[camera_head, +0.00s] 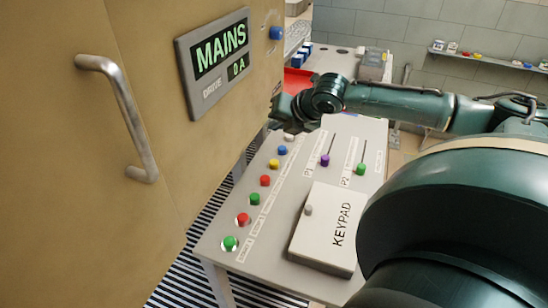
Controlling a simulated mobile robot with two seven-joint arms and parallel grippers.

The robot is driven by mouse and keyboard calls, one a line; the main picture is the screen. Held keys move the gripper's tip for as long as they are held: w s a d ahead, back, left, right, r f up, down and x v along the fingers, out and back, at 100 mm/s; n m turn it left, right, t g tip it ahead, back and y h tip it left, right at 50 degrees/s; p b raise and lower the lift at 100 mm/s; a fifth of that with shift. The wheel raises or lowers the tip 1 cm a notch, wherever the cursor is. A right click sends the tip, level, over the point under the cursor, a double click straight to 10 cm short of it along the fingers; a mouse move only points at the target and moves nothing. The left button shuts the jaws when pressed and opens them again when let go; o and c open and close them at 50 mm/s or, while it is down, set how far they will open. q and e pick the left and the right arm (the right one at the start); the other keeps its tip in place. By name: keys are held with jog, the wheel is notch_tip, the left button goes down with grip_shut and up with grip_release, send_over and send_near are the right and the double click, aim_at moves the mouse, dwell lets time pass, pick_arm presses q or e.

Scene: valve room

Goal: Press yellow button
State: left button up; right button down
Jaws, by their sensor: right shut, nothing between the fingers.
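The yellow button (273,164) sits in a slanting row of coloured buttons on the light console (225,262). It lies between a red button (265,181) and a blue button (282,150). My right gripper (277,122) is at the end of the green arm coming in from the right. It is shut and empty, past the far end of the button row and beside the tan cabinet. I cannot tell its exact height above the console. The yellow button is uncovered. My left gripper is not in view.
The tan cabinet (85,190) fills the left, with a metal handle (124,115) and a MAINS display (215,60). A closed keypad box (322,260) and two sliders, purple (325,160) and green (361,169), are on the console. A red tray (296,80) lies behind.

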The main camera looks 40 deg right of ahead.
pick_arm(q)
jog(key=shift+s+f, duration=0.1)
pick_arm(e)
jog(key=b, duration=0.8)
send_over(277, 164)
notch_tip(277, 164, down, 7)
jog(key=shift+a+r, duration=0.1)
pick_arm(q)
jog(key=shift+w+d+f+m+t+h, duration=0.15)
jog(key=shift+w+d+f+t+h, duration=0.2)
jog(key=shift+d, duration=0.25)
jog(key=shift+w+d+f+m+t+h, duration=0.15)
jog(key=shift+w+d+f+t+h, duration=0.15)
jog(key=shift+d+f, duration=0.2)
pick_arm(e)
jog(key=shift+f, duration=1)
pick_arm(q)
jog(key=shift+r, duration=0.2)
pick_arm(e)
jog(key=shift+f, duration=0.15)
jog(key=shift+f+p, duration=0.25)
jog(key=shift+p, duration=0.1)
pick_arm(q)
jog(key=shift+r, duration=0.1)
